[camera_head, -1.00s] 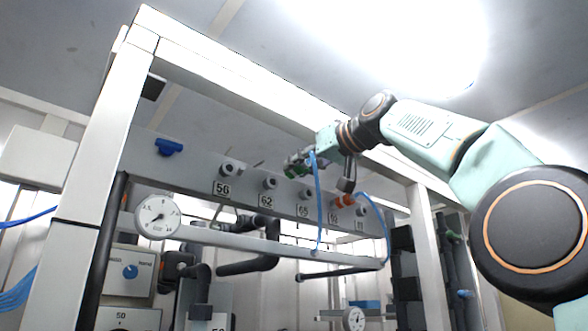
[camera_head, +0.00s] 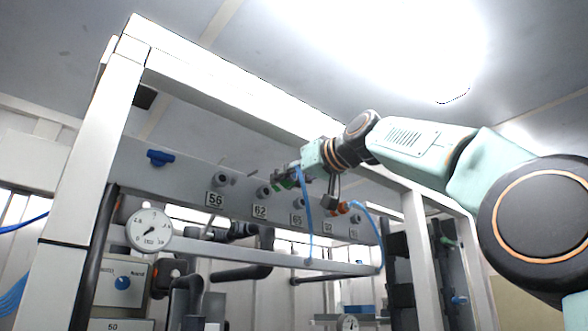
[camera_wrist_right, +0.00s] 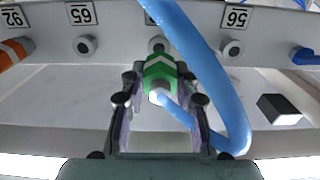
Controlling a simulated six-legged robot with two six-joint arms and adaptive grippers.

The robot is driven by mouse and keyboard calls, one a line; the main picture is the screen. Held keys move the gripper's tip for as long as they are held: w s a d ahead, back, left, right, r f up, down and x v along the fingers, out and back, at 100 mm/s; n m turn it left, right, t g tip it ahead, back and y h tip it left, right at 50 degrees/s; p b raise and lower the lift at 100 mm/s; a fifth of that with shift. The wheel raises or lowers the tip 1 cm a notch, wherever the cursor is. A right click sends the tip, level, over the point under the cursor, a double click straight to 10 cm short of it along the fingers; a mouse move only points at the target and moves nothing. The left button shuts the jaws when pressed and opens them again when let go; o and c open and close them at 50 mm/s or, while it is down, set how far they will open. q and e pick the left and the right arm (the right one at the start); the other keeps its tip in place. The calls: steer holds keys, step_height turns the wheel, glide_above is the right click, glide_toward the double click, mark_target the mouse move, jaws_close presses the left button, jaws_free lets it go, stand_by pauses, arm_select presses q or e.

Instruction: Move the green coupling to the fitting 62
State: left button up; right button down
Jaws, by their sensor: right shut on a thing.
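My right gripper (camera_head: 280,181) is shut on the green coupling (camera_head: 286,184), just right of fitting 62 (camera_head: 263,191) in the head view. In the right wrist view the green coupling (camera_wrist_right: 159,70) sits between the fingers of my right gripper (camera_wrist_right: 159,80). A blue hose (camera_wrist_right: 205,65) runs from its near end. The grey fitting (camera_wrist_right: 158,44) lies directly beyond the coupling, close and in line. I cannot tell whether they touch. The hose partly covers the label above that fitting. My left gripper is not in view.
Fitting 56 (camera_wrist_right: 231,48) and fitting 65 (camera_wrist_right: 86,45) are bare on either side. A blue valve handle (camera_head: 160,157) is at the left of the rail. A pressure gauge (camera_head: 149,229) hangs below.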

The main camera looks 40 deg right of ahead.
mark_target(279, 185)
steer(key=shift+w+d+r+p, duration=0.1)
steer(key=shift+w+d+p, duration=0.1)
steer(key=shift+w+p, duration=0.6)
steer(key=shift+w+a+p, duration=0.1)
steer(key=shift+w+p, duration=0.25)
steer(key=shift+w, duration=0.35)
steer(key=shift+a, duration=0.25)
steer(key=shift+d, duration=0.15)
steer(key=shift+w+d+f, duration=0.1)
steer(key=shift+w+f, duration=0.1)
steer(key=shift+s+a+r, duration=0.1)
steer(key=shift+a, duration=0.1)
steer(key=shift+d, duration=0.15)
steer(key=shift+d, duration=0.1)
